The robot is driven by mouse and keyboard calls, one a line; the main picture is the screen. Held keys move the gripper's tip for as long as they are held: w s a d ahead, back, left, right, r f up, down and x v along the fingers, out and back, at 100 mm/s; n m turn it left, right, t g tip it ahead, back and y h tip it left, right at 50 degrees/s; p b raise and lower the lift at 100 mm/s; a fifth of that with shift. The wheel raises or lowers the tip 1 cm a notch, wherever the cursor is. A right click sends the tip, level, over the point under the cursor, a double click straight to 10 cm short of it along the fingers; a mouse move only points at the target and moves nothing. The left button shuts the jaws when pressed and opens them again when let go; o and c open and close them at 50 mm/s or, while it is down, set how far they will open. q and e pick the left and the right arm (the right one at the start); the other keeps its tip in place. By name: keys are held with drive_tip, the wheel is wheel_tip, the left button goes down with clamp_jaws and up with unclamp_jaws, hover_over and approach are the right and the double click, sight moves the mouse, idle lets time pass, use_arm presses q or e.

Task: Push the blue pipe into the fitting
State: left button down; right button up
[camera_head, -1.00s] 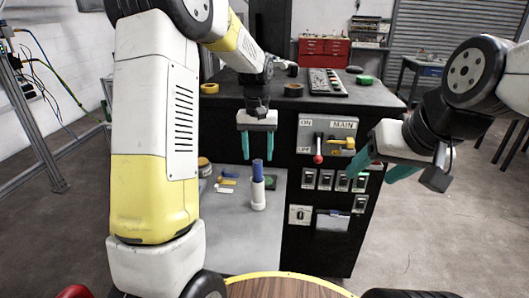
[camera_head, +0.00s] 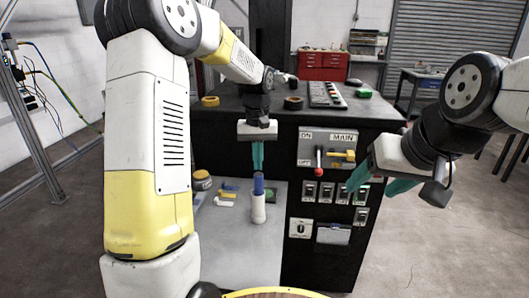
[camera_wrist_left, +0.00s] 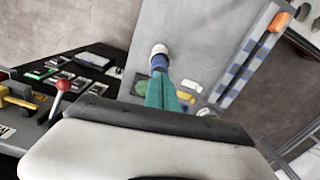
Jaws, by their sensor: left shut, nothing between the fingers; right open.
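The blue pipe (camera_head: 258,185) stands upright in the top of the white fitting (camera_head: 258,209) on the grey shelf. My left gripper (camera_head: 257,170) points down with its green fingers shut and empty, their tips directly above the pipe's top. The tips look very close to the pipe; I cannot tell if they touch. In the left wrist view the fingers (camera_wrist_left: 162,82) overlap the near end of the blue pipe (camera_wrist_left: 158,62), and the white rim of the fitting (camera_wrist_left: 160,49) shows beyond. My right gripper (camera_head: 369,189) is open and empty, in front of the panel's right side.
The black cabinet panel has a red-knobbed lever (camera_head: 318,158), a yellow handle (camera_head: 343,154) and several switches. Small yellow, blue and white parts (camera_head: 226,194) and a jar (camera_head: 202,181) lie left of the fitting.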

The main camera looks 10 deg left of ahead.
use_arm(q)
drive_tip(key=shift+f, duration=0.8)
